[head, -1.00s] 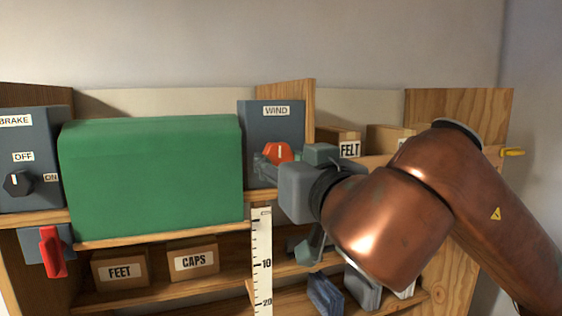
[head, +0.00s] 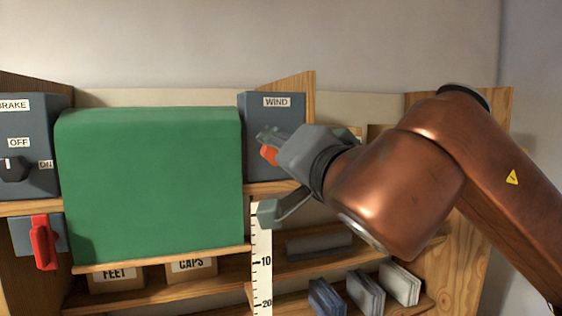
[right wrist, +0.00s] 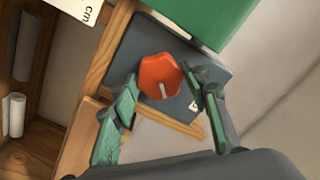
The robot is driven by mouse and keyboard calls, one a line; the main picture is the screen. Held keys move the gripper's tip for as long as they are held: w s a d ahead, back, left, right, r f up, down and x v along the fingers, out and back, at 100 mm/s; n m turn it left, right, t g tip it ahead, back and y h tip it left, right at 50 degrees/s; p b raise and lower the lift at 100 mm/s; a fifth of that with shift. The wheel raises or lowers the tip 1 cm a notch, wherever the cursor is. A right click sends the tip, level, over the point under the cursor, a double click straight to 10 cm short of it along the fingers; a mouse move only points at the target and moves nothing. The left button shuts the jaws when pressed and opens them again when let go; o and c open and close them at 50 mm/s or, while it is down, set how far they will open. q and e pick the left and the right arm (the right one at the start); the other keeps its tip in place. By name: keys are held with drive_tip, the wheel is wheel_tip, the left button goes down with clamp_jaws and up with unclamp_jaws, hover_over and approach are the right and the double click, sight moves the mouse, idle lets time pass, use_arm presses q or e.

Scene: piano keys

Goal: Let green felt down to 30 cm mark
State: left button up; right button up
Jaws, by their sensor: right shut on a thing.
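The green felt (head: 150,185) hangs as a broad sheet over the shelves, with a wooden bar (head: 160,259) along its bottom edge. The bar's right end is beside the white ruler (head: 262,265), a little above its 10 mark; the 30 mark is out of view. My right gripper (right wrist: 161,78) is shut on the orange knob (right wrist: 155,72) of the grey WIND box (head: 285,120). In the head view the gripper partly hides the knob (head: 268,154). The felt also shows in the wrist view (right wrist: 205,18). My left gripper is not in view.
A brake box (head: 35,120) with a black knob (head: 18,175) stands left of the felt, above a red lever (head: 44,242). Grey and blue slabs (head: 365,290) stand lower right.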

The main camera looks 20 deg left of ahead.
drive_tip(key=m+b, duration=1.6)
drive_tip(key=m, duration=1.9)
drive_tip(key=shift+f+m, duration=0.15)
drive_tip(key=shift+m, duration=0.25)
drive_tip(key=o, duration=1.2)
drive_tip(key=shift+c, duration=0.2)
